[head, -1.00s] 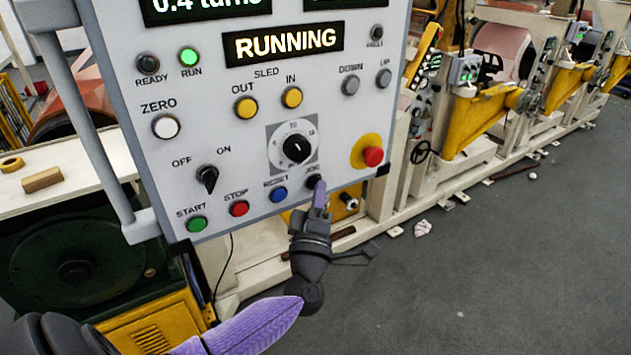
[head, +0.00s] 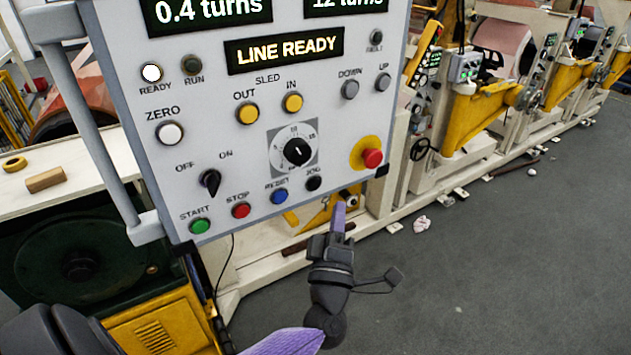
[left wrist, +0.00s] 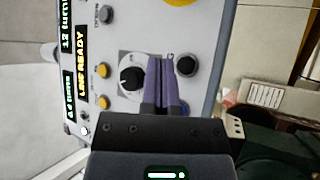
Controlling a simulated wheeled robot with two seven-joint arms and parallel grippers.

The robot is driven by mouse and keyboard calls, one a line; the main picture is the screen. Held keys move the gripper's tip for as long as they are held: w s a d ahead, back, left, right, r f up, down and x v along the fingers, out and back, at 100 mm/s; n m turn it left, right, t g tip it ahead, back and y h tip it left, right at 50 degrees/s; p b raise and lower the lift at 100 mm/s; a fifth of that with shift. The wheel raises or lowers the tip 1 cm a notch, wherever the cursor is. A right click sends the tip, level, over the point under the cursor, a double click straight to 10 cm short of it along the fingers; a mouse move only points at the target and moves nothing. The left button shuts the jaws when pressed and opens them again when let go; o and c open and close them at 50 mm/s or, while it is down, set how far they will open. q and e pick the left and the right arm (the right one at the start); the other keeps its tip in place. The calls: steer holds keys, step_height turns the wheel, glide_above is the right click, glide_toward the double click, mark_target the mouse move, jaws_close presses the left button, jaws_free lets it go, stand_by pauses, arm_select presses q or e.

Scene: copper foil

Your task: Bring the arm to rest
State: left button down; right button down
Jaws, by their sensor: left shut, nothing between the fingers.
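My left gripper (head: 339,217) is shut and empty, with purple fingers pointing up. In the head view it is below and to the right of the black JOG button (head: 313,183), apart from the panel. In the left wrist view its shut fingers (left wrist: 162,62) stand in front of the control panel (left wrist: 118,25), between the black dial (left wrist: 131,79) and a dark button (left wrist: 186,65). The panel's display (head: 284,50) reads LINE READY, and the READY lamp (head: 152,73) is lit white. The RUN lamp (head: 192,65) is dark. My right gripper is not in view.
The control panel (head: 220,125) hangs at the left on a grey tubular frame. A red emergency stop (head: 372,158) sits at its right edge. Cream and yellow machines (head: 480,115) line the back. Open grey floor (head: 510,260) lies to the right. A crumpled pink scrap (head: 421,224) lies on it.

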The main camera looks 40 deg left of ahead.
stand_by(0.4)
arm_select(q)
steer(key=d+f+m+g+h+b, duration=0.3)
steer(key=f+m+h+b, duration=0.6)
steer(key=f, duration=1.5)
steer(key=s+d+f+m+g+h+b, duration=0.1)
steer(key=s+d+f+m+g+b, duration=0.25)
steer(key=f, duration=0.85)
steer(key=s+f+m+g+h+b, duration=0.2)
steer(key=s+f+m+b, duration=0.35)
steer(key=f, duration=0.75)
steer(key=s+f+m+g+b, duration=0.2)
steer(key=s+f+g+b, duration=0.3)
steer(key=s+f, duration=0.6)
steer(key=s+a+f+m+g+y+b, duration=0.1)
steer(key=s+f+g+b, duration=0.4)
steer(key=s+f, duration=0.6)
steer(key=s+m+g, duration=0.1)
steer(key=s, duration=0.5)
steer(key=shift+a+f+b, duration=0.25)
steer(key=shift+f+b, duration=0.1)
steer(key=shift+d, duration=0.1)
